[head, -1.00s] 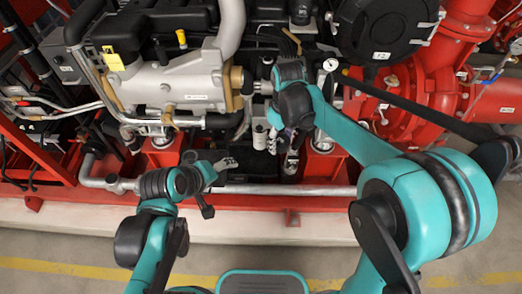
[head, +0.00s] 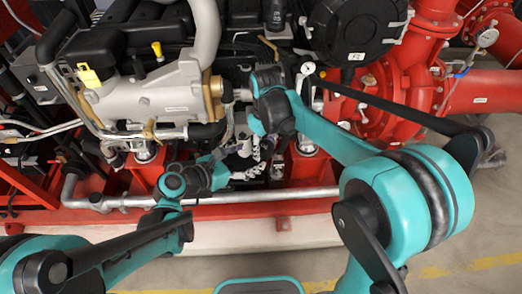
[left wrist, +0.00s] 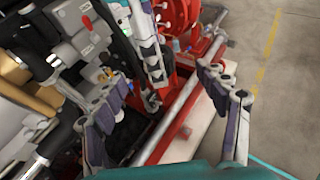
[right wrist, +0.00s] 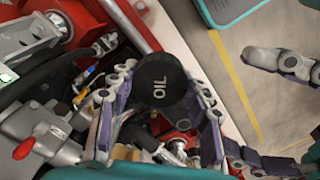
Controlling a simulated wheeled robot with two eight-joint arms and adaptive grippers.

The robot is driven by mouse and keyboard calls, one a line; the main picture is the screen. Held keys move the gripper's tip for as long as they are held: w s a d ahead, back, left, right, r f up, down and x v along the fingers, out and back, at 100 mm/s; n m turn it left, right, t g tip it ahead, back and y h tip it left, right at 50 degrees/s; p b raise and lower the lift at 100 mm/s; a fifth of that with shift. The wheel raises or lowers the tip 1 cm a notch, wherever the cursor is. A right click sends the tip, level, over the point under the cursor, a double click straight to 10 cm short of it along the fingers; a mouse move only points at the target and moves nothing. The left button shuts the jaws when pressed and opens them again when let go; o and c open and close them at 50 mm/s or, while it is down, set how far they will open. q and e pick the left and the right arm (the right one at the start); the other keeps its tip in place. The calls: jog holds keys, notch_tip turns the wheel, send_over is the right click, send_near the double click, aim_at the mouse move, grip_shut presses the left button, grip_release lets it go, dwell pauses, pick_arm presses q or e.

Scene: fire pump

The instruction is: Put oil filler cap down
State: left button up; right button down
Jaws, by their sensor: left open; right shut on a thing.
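The oil filler cap (right wrist: 160,80), a round black cap with "OIL" on its top, is between the fingers of my right gripper (right wrist: 155,100) in the right wrist view. The right gripper is shut on it. This gripper also shows in the left wrist view (left wrist: 152,60), pointing down. My left gripper (left wrist: 165,105) is open and empty, its fingers spread wide. Its fingers also show at the right of the right wrist view, apart from the cap. In the head view both hands are close together low in front of the engine; I cannot make out the cap there.
The engine's grey metal body (head: 160,95) and black hoses fill the back left. A red pump casing (head: 385,105) stands at the right. A silver pipe (head: 250,195) and red frame run along the front. Bare floor with a yellow line (left wrist: 262,70) lies beyond.

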aim_at(268, 149)
pick_arm(q)
jog(key=x, duration=0.9)
jog(key=c, duration=1.3)
jog(key=shift+o, duration=0.2)
pick_arm(e)
jog(key=c, duration=0.6)
grip_release()
jog(key=shift+c, duration=0.2)
